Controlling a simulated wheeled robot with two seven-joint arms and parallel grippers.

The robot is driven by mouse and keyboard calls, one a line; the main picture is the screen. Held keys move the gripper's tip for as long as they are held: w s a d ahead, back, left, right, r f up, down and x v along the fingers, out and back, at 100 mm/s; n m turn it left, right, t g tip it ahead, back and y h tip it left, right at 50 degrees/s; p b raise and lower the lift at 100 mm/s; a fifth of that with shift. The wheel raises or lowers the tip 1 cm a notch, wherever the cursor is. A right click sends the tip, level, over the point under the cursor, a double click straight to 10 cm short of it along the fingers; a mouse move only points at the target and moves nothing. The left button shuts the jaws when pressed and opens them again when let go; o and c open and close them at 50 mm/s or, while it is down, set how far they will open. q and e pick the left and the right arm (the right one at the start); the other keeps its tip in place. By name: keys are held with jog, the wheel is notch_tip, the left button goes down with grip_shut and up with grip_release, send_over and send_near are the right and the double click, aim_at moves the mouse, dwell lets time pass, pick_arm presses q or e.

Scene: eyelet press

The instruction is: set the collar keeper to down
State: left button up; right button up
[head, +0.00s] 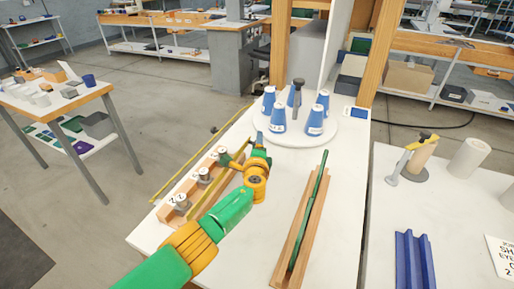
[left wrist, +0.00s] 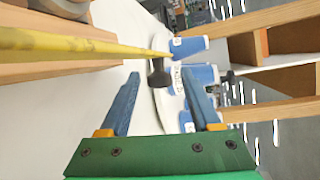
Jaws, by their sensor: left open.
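My left gripper (head: 259,140) reaches over the white table, beside a wooden block with numbered metal cylinders (head: 203,176). In the left wrist view its blue fingers (left wrist: 160,80) are apart. The yellow bar (head: 236,160) also shows in the head view, over the block and partly hidden by my arm. No part is clearly marked as the collar keeper. My right gripper is out of view.
A white round plate (head: 327,133) with blue cups (head: 278,121) and a grey upright handle (head: 297,92) stands beyond my gripper. A green rod (head: 310,210) lies in a wooden holder to the right. White table is bare between them.

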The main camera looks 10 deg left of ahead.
pick_arm(q)
grip_shut()
jog(key=shift+r, duration=0.1)
jog(key=shift+a+r+n+g+h+p, duration=0.2)
jog(key=shift+r+n+g+h+p, duration=0.3)
jog(key=shift+n+p, duration=0.65)
jog(key=shift+a+r+n+h+p, duration=0.2)
jog(key=shift+r+n+h+p, duration=0.25)
jog(key=shift+p, duration=0.55)
jog(key=shift+w+a+f+n+g+h+p, duration=0.1)
jog(key=shift+a+n+g+h+p, duration=0.15)
jog(key=shift+n+g+h+p, duration=0.35)
jog(key=shift+n, duration=0.3)
grip_release()
